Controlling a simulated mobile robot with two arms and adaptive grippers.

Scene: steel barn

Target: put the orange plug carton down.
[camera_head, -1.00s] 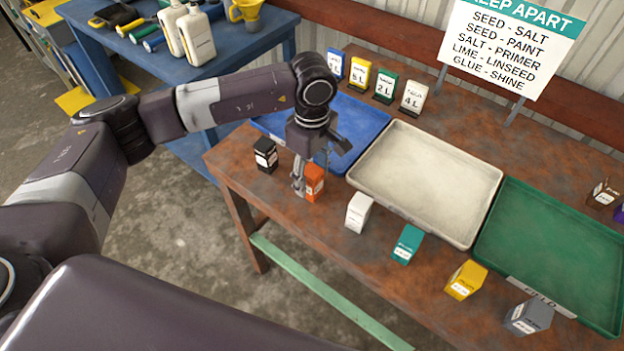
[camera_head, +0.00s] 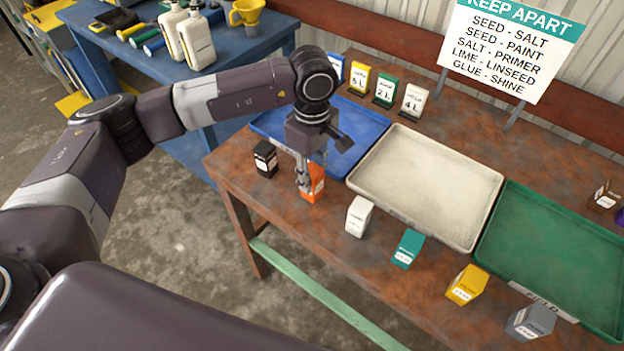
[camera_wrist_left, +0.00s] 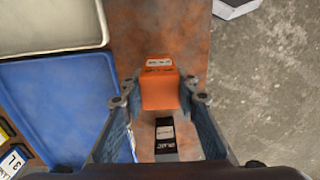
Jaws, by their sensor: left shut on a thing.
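The orange plug carton (camera_head: 314,187) is upright at the front edge of the brown bench, between a black carton and a white carton. My left gripper (camera_head: 304,182) is shut on it from above. In the left wrist view the orange carton (camera_wrist_left: 159,92) sits between the two fingers of the left gripper (camera_wrist_left: 159,99). Whether its base touches the bench top cannot be told, since the gripper partly covers it. My right gripper is not in view.
The black carton (camera_head: 265,158) is left of the gripper, the white carton (camera_head: 358,216) right. A blue tray (camera_head: 362,128), a cream tray (camera_head: 425,185) and a green tray (camera_head: 560,255) lie behind. Teal (camera_head: 407,248), yellow (camera_head: 466,285) and grey (camera_head: 531,321) cartons line the front edge.

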